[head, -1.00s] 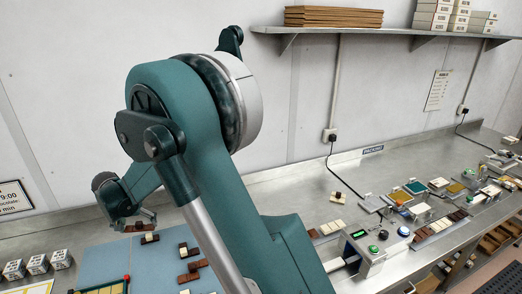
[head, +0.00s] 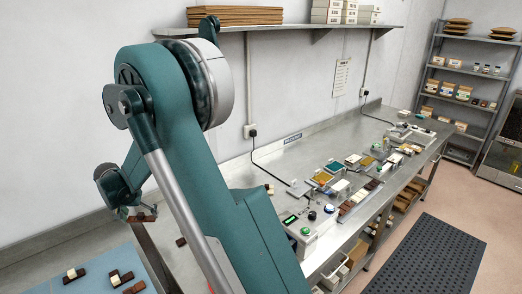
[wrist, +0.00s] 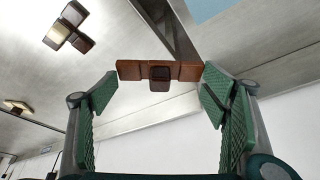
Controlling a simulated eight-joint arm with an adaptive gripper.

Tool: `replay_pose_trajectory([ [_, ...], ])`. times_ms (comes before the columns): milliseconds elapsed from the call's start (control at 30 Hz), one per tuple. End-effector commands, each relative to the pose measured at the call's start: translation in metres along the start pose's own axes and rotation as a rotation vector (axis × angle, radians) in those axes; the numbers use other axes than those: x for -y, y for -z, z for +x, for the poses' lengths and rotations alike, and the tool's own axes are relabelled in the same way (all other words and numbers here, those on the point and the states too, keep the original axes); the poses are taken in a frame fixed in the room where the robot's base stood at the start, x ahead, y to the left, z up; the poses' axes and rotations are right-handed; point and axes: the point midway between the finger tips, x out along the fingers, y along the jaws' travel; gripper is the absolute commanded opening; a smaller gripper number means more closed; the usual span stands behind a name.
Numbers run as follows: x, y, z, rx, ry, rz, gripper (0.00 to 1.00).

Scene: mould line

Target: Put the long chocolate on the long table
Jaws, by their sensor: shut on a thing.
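My gripper (wrist: 160,92) is shut on a long reddish-brown chocolate (wrist: 130,70), which spans between its fingertips. A darker square piece shows at the chocolate's middle. In the head view my gripper (head: 136,213) is at the left, with the brown chocolate (head: 143,218) under it, held in the air. It hangs near the gap between the blue-topped surface and the long steel table (head: 229,172). The long table runs from there to the back right along the wall; my arm hides part of it.
Several chocolates lie on the blue surface (head: 98,264). Small dark and cream pieces (wrist: 68,36) lie on steel in the wrist view. A machine with a green display (head: 300,222) and several trays stand along the long table. A shelf (head: 290,32) is above it.

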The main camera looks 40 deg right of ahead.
Motion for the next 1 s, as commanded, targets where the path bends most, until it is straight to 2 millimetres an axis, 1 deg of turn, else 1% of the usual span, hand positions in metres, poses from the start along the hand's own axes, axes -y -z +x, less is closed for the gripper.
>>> replay_pose_trajectory([
  [33,-0.015,0.01,0.004,0.0,-0.009,0.021,0.61],
  [100,-0.035,0.021,0.009,0.0,-0.019,0.047,0.61],
  [267,-0.079,0.045,0.019,0.0,-0.044,0.106,0.61],
  [500,-0.147,0.076,0.031,0.0,-0.081,0.197,0.61],
  [667,-0.195,0.094,0.038,0.0,-0.105,0.256,0.61],
  [700,-0.207,0.098,0.04,0.0,-0.112,0.271,0.61],
  [867,-0.255,0.112,0.046,-0.001,-0.136,0.331,0.61],
  [1000,-0.298,0.123,0.05,-0.001,-0.158,0.384,0.61],
])
